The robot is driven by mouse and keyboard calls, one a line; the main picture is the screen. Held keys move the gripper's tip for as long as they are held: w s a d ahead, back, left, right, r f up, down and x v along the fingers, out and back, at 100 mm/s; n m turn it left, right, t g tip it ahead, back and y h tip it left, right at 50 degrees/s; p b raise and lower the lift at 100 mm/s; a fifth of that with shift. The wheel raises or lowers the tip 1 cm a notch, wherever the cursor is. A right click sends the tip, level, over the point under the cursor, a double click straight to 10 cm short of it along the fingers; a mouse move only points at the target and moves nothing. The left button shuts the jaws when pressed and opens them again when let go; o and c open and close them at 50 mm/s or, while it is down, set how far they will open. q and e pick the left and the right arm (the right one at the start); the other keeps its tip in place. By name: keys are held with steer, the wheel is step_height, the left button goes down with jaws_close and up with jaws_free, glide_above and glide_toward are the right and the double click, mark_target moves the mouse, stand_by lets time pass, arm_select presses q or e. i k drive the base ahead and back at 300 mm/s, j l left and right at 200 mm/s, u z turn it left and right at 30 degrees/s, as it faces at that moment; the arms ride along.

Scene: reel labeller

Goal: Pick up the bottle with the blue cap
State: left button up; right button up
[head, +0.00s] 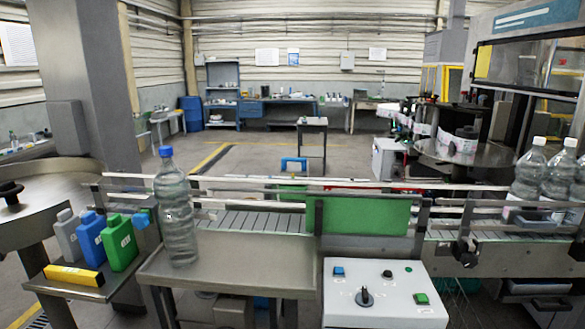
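A clear ribbed bottle with a blue cap (176,212) stands upright near the left side of a grey metal side table (235,262), in front of the conveyor. Its blue cap (166,151) rises above the conveyor rails. Nothing touches the bottle's upper part. Neither of my grippers shows in the head view.
Grey, blue and green jugs (120,242) and a yellow bar (74,275) sit on a shelf left of the bottle. A conveyor (250,220) with rails runs behind. A control box (385,300) stands at right. White-capped bottles (530,170) are at far right.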

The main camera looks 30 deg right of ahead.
mark_target(171, 188)
steer(key=i+z, duration=0.1)
steer(key=z, duration=0.65)
steer(key=i+j+z, duration=0.15)
steer(key=j+z, duration=0.2)
steer(key=i+j+z, duration=0.15)
steer(key=j+z, duration=0.55)
steer(key=j, duration=0.2)
